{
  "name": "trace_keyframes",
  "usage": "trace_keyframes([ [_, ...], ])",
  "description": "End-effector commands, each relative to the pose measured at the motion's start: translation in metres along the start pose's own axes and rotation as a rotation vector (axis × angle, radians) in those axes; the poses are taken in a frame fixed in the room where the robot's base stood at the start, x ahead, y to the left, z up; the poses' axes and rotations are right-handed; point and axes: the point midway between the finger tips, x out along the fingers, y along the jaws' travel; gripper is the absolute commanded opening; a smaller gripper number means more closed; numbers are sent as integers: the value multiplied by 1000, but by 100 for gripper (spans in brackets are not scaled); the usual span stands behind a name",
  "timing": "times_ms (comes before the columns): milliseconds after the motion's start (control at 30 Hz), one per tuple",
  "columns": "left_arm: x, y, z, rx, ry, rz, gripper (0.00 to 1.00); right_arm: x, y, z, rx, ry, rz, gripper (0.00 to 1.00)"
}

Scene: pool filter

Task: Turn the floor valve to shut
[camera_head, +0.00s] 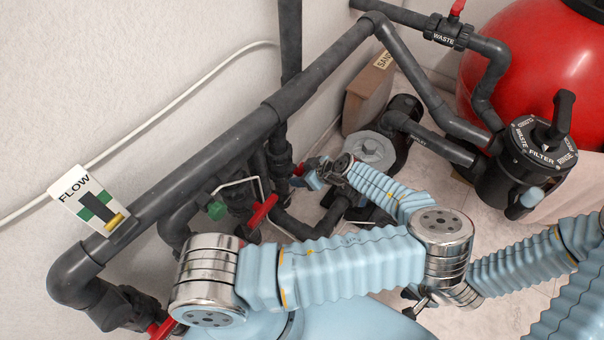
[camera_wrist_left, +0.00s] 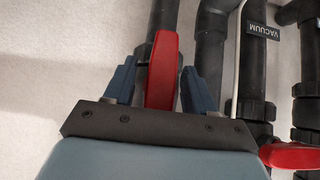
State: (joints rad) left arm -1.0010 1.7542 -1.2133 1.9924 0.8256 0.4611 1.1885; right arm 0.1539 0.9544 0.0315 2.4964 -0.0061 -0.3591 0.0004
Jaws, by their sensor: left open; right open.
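A red valve handle (camera_wrist_left: 162,70) stands between the two open fingers of my left gripper (camera_wrist_left: 160,88) in the left wrist view. It lies roughly along the dark pipe behind it, with gaps to the fingers. In the head view my left gripper (camera_head: 312,178) is low among the pipes, beside a small red handle (camera_head: 299,169). Another red handle (camera_head: 263,212) is to its left, near a green part. No label reading floor is legible. My right gripper (camera_head: 415,297) is small and partly hidden behind my left arm, apart from the valves.
A crosswise red handle (camera_wrist_left: 292,156) and a VACUUM label (camera_wrist_left: 262,32) are right of the fingers. A long grey pipe (camera_head: 220,150) crosses above, with a FLOW gauge (camera_head: 88,200). The pump (camera_head: 370,150), filter valve (camera_head: 540,145) and red tank (camera_head: 520,60) stand right.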

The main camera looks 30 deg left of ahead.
Motion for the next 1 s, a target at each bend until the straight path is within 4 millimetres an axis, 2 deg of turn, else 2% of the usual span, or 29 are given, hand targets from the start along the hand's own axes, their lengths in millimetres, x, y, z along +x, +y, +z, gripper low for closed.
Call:
trace_keyframes([
  [67, 0, 0, 0, 0, 0, 0, 52, 0, 0, 0, 0, 0, 0, 43],
  [300, 0, 0, 0, 0, 0, 0, 16, 0, 0, 0, 0, 0, 0, 43],
  [400, 0, 0, 0, 0, 0, 0, 4, 0, 0, 0, 0, 0, 0, 43],
  [733, 0, 0, 1, 40, -1, -41, 4, 4, 2, 0, 0, 0, 0, 43],
  [1000, 1, 0, 2, 171, -1, -171, 4, 14, 6, 0, 2, 1, 1, 43],
])
